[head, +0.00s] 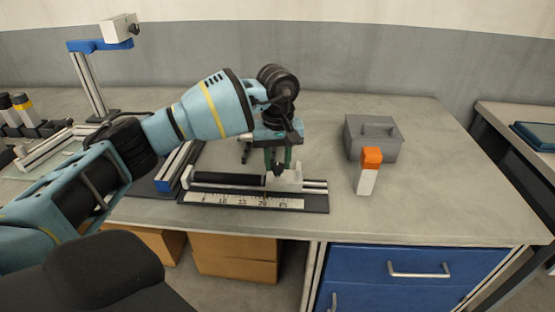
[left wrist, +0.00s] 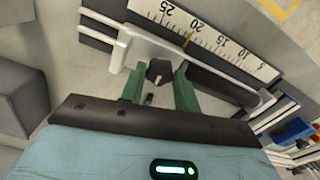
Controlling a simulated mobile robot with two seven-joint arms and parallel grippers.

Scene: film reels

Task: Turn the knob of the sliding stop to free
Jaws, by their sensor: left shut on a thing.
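The sliding stop (head: 290,183) is a pale block on a dark rail with a white numbered scale (head: 243,201), near the table's front edge. In the left wrist view the stop (left wrist: 130,42) crosses the rail near the 20 mark. Its small dark knob (left wrist: 159,71) has a light pointer line. My left gripper (head: 278,165) comes down over the stop. In the left wrist view its green fingers (left wrist: 158,84) are on both sides of the knob, shut on it. The label for free is not readable. My right gripper is not in view.
A grey lidded box (head: 373,137) and a white block with an orange top (head: 369,172) stand to the right of the rail. A camera stand (head: 90,80) and dark cylinders stand at the left. The table's right part is clear.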

